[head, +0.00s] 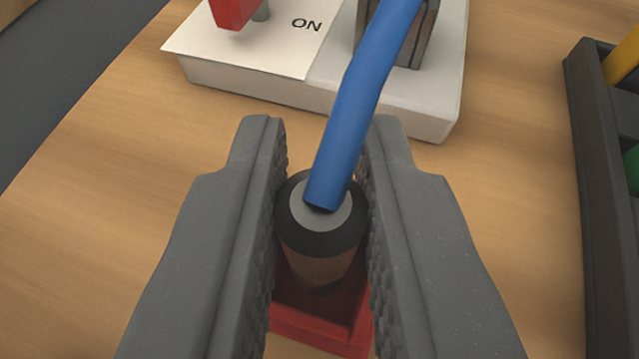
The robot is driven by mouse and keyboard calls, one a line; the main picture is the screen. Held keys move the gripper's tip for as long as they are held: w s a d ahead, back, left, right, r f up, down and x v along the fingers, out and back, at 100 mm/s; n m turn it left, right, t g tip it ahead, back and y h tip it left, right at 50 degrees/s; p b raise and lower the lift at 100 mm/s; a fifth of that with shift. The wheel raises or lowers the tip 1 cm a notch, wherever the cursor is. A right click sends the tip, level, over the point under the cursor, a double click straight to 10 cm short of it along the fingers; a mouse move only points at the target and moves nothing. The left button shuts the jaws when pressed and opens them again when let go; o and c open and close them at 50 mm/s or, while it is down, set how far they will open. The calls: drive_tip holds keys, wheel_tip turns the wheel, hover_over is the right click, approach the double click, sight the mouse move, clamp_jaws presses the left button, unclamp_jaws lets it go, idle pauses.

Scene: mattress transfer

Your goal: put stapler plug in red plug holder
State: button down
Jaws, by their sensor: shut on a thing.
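The stapler plug (318,238) is a dark cylinder with a black collar, a grey top and a brownish lower body. A blue cable (350,110) runs from its top up and away. My gripper (322,150) is shut on the plug, with one ridged grey finger on each side. The red plug holder (312,332) shows between the fingers, directly below the plug. The plug's lower end overlaps the holder in the picture. I cannot tell whether it sits inside the holder or just above it. The fingers hide the holder's sides.
A white box (250,55) marked ON, with a red lever (233,12), stands at the top. The blue cable passes over a dark block on it. A dark tray (590,200) with yellow and green items stands at the right. The wooden table is clear at the left.

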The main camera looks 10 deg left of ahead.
drive_tip(key=c, duration=1.3)
unclamp_jaws()
drive_tip(key=shift+c, duration=0.2)
drive_tip(key=shift+s+r, duration=0.25)
drive_tip(key=shift+s, duration=0.1)
drive_tip(key=p+v, duration=0.2)
drive_tip(key=v, duration=0.9)
drive_tip(key=shift+s, duration=0.2)
drive_tip(key=shift+d, duration=0.1)
